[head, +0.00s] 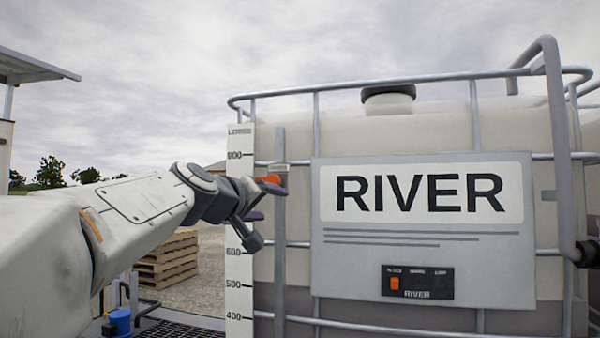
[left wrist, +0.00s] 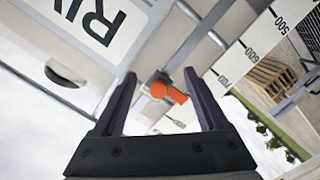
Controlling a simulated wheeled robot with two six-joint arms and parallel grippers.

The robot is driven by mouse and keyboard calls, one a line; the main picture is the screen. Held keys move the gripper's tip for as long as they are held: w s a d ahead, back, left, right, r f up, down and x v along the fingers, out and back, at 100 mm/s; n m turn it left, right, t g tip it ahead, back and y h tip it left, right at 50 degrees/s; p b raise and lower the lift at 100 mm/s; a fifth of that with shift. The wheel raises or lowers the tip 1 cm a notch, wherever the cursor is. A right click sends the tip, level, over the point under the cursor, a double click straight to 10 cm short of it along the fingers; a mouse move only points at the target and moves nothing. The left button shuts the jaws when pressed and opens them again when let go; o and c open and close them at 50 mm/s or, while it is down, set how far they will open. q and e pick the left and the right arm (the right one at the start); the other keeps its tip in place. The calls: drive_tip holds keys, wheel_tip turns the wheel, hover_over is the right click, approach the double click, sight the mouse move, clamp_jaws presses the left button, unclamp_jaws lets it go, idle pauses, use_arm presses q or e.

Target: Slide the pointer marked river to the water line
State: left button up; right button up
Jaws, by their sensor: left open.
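The tank labelled RIVER (head: 420,135) stands in a metal cage. My left gripper (head: 266,200) is at the pointer. In the left wrist view, the orange pointer (left wrist: 168,92) shows between the two fingers of the open left gripper (left wrist: 161,76); contact cannot be told. My right gripper is not in view.
A grey sign (head: 420,270) with a small black switch panel (head: 418,281) covers the tank front. Cage bars and a bent grey pipe (head: 558,130) stand at the right. Wooden pallets (head: 168,262) and a blue object (head: 121,321) are at the left.

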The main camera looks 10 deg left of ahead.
use_arm(q)
drive_tip(key=n+t+y, duration=0.1)
approach(271, 181)
drive_tip(key=w+p, duration=0.1)
drive_tip(key=w, duration=0.1)
drive_tip(key=w+p, duration=0.2)
drive_tip(key=w, duration=0.1)
drive_tip(key=w+p, duration=0.1)
drive_tip(key=w, duration=0.2)
drive_tip(key=shift+d+f, duration=0.1)
drive_tip(key=shift+d, duration=0.2)
drive_tip(key=shift+w+f+p, duration=0.1)
drive_tip(key=shift+w+p, duration=0.3)
drive_tip(key=shift+w, duration=0.15)
clamp_jaws()
idle(0.4)
